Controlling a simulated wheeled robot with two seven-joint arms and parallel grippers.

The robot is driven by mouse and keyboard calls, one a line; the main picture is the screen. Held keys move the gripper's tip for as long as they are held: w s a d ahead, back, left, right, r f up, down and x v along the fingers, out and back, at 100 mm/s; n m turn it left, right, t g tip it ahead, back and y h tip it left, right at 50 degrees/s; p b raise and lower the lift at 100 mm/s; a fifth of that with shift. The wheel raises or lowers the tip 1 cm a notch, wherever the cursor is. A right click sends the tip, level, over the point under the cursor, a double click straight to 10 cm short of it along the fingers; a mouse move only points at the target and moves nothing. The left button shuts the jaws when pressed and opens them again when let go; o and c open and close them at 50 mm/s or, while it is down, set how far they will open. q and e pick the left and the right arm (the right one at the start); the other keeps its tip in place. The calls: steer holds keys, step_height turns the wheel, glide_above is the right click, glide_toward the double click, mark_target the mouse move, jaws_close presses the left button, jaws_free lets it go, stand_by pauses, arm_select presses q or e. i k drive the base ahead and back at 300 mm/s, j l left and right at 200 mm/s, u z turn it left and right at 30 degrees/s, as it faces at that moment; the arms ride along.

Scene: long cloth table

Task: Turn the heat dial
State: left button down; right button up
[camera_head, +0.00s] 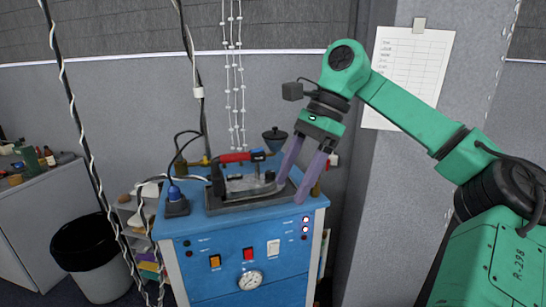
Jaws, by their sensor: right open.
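A blue machine (188,261) stands in the middle of the view. A round white-faced dial (250,280) sits low on its front panel; I cannot tell for sure whether this is the heat dial or a gauge. My right gripper (291,193) points down with its two purple fingers spread apart. It is over the right part of the machine's top, above and right of the round dial and apart from it. Nothing shows between the fingers. My left gripper is not in view.
The machine's top carries a fixture with a red handle (236,157) and a blue plug-like part (176,202). Its front has an orange switch (214,262), a red switch (249,254) and a white switch (273,247).

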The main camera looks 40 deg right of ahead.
mark_target(271, 174)
steer(key=i+l, duration=0.55)
steer(key=l, duration=0.25)
steer(key=i+l, duration=0.3)
steer(key=l, duration=0.1)
